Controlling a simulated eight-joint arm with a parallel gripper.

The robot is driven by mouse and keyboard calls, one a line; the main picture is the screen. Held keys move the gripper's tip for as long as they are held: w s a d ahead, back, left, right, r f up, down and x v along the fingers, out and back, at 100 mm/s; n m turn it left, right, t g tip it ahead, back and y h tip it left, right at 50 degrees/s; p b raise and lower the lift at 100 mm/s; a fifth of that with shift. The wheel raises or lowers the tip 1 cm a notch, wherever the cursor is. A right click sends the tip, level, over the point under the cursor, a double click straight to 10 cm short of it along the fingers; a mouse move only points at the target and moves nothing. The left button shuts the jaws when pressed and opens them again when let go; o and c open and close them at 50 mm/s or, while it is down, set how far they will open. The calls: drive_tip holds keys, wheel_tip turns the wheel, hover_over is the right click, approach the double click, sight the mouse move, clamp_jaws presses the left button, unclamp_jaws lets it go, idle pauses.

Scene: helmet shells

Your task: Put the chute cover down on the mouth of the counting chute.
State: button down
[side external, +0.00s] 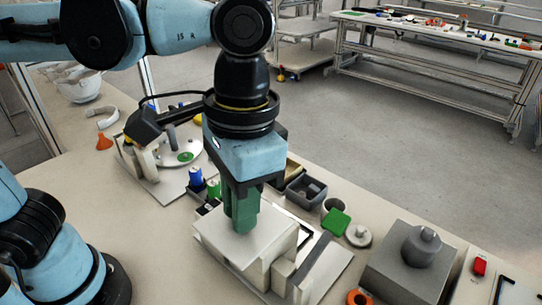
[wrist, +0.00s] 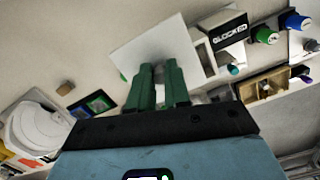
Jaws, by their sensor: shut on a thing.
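The chute cover (side external: 222,237) is a flat white square plate, seen under my gripper in the side external view. It also shows in the wrist view (wrist: 150,47). My gripper (side external: 242,226) points straight down with its green fingers shut on the cover near its middle; the part between the fingertips is mostly hidden. The counting chute appears to be the pale boxy unit (side external: 285,272) under and beside the cover. The cover looks level and hides the mouth. I cannot tell whether it rests on the mouth or is slightly above it.
Blue and green capped bottles (side external: 197,179) and a grey bin (side external: 305,190) are behind. A green block (side external: 336,222) and a large grey block (side external: 408,265) stand to the right. Bare table lies to the left.

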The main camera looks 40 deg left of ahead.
drive_tip(key=shift+w+a+f, duration=0.55)
drive_tip(key=shift+w+f, duration=0.55)
drive_tip(key=shift+f, duration=0.3)
drive_tip(key=shift+w+a+f, duration=0.6)
drive_tip(key=shift+w+f, duration=0.5)
drive_tip(key=shift+f, duration=0.35)
drive_tip(key=shift+w+a+f, duration=0.55)
drive_tip(key=shift+w+f, duration=0.55)
drive_tip(key=shift+f, duration=0.3)
drive_tip(key=shift+f, duration=0.1)
drive_tip(key=c, duration=1.1)
unclamp_jaws()
wheel_tip(320, 180, up, 12)
drive_tip(key=w, duration=0.1)
drive_tip(key=a+f+n+t, duration=0.1)
drive_tip(key=a+f+t, duration=0.1)
drive_tip(key=a, duration=0.3)
drive_tip(key=a+f+n+t, duration=0.1)
drive_tip(key=a+f+t, duration=0.2)
drive_tip(key=a+f, duration=0.2)
drive_tip(key=a+f+n+t, duration=0.1)
drive_tip(key=a+f+t, duration=0.2)
drive_tip(key=a, duration=0.4)
drive_tip(key=shift+w+f+n, duration=0.3)
drive_tip(key=shift+f, duration=0.2)
